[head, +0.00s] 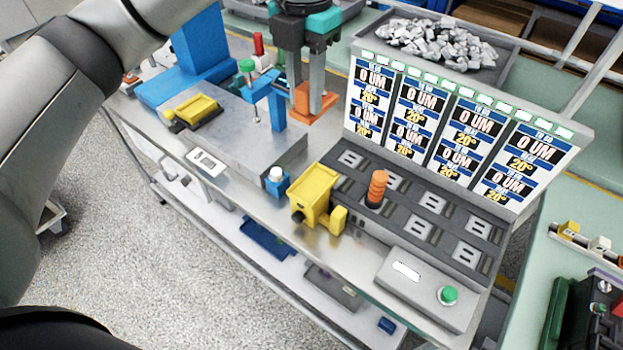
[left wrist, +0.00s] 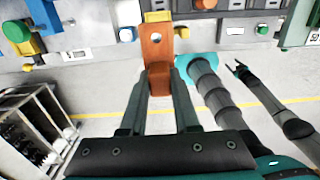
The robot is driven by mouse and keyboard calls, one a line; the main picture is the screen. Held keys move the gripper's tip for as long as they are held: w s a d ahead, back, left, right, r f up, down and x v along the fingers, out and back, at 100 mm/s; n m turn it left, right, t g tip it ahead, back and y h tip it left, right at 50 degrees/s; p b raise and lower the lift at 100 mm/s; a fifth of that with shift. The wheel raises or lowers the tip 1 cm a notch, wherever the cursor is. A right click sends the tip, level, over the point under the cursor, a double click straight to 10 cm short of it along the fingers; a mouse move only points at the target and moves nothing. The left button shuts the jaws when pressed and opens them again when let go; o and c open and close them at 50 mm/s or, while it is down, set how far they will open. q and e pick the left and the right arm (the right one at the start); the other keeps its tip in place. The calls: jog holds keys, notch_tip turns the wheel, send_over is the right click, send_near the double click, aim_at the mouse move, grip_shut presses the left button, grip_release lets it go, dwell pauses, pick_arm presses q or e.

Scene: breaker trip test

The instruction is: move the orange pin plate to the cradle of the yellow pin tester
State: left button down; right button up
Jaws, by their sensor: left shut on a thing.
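The orange pin plate (head: 322,104) is held upright between the grey fingers of my left gripper (head: 303,92), over the bench. In the left wrist view the plate (left wrist: 157,45) has a round hole beyond the fingertips. A yellow cradle-like piece (head: 196,108) lies on a dark base at the back left. A yellow box (head: 316,190) with a black knob stands at the front edge. I cannot tell which is the yellow pin tester. The plate is apart from both. A dark gripper tip, seemingly my right gripper (left wrist: 240,70), is too small to read.
A blue press with a green knob (head: 247,66) stands close beside my left gripper. A blue block with a white button (head: 276,178) and an orange cylinder (head: 377,188) stand nearer the front. Display panels (head: 455,130) rise at the right. The grey plate (head: 245,125) has clear surface.

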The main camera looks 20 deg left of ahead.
pick_arm(q)
notch_tip(320, 180, down, 19)
jog(key=shift+f, duration=0.15)
dwell(0.4)
jog(key=shift+f+b, duration=0.15)
jog(key=shift+b, duration=0.2)
jog(key=c, duration=0.6)
grip_release()
jog(key=shift+c, duration=0.2)
notch_tip(320, 180, up, 12)
jog(key=shift+r, duration=0.2)
